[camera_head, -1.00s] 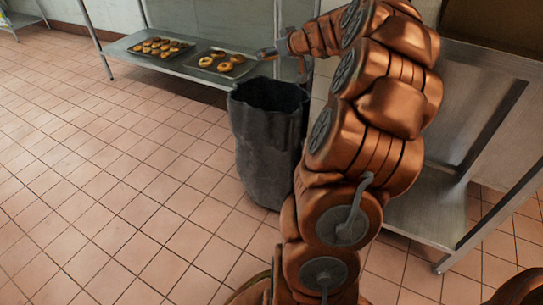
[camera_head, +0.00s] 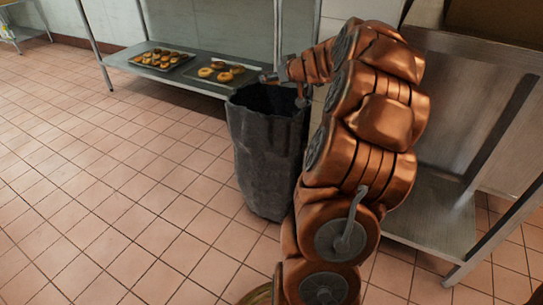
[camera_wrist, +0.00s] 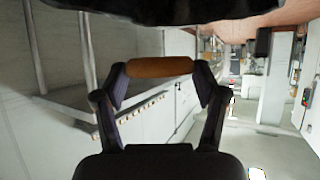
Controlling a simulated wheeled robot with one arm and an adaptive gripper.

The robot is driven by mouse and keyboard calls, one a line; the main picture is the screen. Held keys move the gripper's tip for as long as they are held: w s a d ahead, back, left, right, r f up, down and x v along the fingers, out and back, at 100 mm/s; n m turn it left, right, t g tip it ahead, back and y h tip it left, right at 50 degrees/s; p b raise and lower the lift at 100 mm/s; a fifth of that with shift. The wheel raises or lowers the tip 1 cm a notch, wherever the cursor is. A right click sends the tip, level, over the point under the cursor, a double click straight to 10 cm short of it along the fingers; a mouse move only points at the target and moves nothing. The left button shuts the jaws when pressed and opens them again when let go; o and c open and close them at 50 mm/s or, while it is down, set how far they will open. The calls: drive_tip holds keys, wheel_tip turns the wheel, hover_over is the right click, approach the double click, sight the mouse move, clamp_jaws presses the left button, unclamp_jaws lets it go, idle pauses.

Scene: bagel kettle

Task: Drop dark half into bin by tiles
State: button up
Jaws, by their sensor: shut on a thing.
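The dark bin (camera_head: 265,160) stands on the tiled floor in the middle of the head view, with its open mouth up. My gripper (camera_head: 286,88) shows at the bin's far rim, partly hidden by my own arm. In the wrist view my gripper (camera_wrist: 160,75) is shut on a brown bagel half (camera_wrist: 160,67), seen edge-on between the two fingertips. Its cut face is not visible. A dark shape crosses the top of the wrist view, close to the held half; I cannot tell for sure that it is the bin.
A low metal shelf behind the bin carries a tray of several bagels (camera_head: 162,59) and another with a few bagel pieces (camera_head: 220,71). A steel table (camera_head: 430,205) stands close on the right. The tiled floor (camera_head: 110,200) at left is clear.

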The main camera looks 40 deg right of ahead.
drive_tip(key=shift+f, duration=0.2)
drive_tip(key=o, duration=0.9)
drive_tip(key=shift+v, duration=3.75)
